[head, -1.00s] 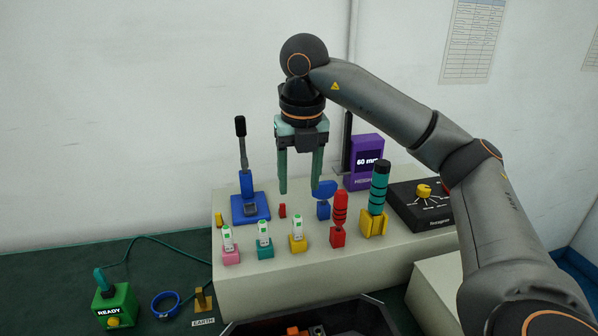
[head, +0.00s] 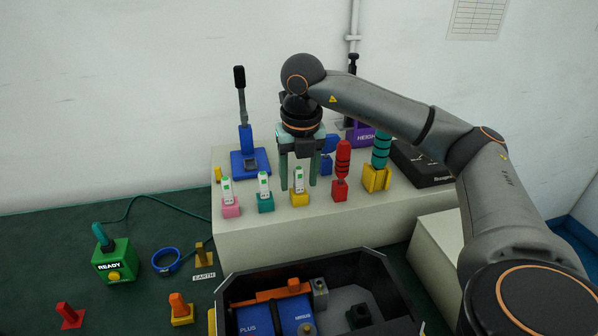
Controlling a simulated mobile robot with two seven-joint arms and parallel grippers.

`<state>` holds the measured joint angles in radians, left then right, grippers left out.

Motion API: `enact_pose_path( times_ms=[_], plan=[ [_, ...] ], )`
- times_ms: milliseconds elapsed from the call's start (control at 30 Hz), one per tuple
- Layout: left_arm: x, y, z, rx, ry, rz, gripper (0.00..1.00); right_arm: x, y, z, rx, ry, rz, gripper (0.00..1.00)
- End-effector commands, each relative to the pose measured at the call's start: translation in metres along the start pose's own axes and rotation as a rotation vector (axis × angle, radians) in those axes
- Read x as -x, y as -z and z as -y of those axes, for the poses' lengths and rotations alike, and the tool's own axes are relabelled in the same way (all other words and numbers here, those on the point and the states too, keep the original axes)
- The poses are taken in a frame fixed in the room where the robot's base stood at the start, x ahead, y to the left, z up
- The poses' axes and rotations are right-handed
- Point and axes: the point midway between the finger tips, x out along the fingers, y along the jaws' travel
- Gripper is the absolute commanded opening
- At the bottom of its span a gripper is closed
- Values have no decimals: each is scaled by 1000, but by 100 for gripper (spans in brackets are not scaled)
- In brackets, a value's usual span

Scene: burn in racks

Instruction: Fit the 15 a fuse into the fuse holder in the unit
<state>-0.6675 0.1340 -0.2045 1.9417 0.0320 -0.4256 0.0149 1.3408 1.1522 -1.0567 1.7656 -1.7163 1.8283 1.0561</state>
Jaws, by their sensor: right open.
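Three small white fuse-like pieces with green tops stand upright in a pink block (head: 231,208), a teal block (head: 265,204) and a yellow block (head: 299,199) on the raised bench. Their ratings are too small to read. My right gripper (head: 298,184) points down, open, with one finger on each side of the white piece (head: 299,178) in the yellow block. I cannot tell whether the fingers touch it. The unit appears to be the black open box (head: 232,285) in front, holding a blue block marked PLUS (head: 262,317) and an orange part (head: 283,291). I cannot identify the fuse holder. My left gripper is not in view.
A red-handled tool (head: 342,165) and a teal-handled tool (head: 381,150) stand close right of the gripper. A blue lever stand (head: 246,160) is behind left.

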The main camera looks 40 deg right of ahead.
Motion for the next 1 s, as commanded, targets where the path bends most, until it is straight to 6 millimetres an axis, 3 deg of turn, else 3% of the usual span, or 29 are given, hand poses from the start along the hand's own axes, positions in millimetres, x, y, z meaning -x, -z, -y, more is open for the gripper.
enact_pose_path(
  times_ms=[100, 600, 867, 900, 1000],
  plan=[
    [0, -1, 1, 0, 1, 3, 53, 0, 0, 0, 0, 0, 0, 56],
    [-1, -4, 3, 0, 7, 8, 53, 1, 0, 0, 0, 0, 0, 0],
    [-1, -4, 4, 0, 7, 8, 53, 1, 0, 0, -1, 0, 0, 0],
    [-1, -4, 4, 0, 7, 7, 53, 1, 0, 0, -1, 0, 1, 21],
    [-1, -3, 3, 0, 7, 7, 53, 1, 0, 0, -1, 0, 1, 9]
  ],
)
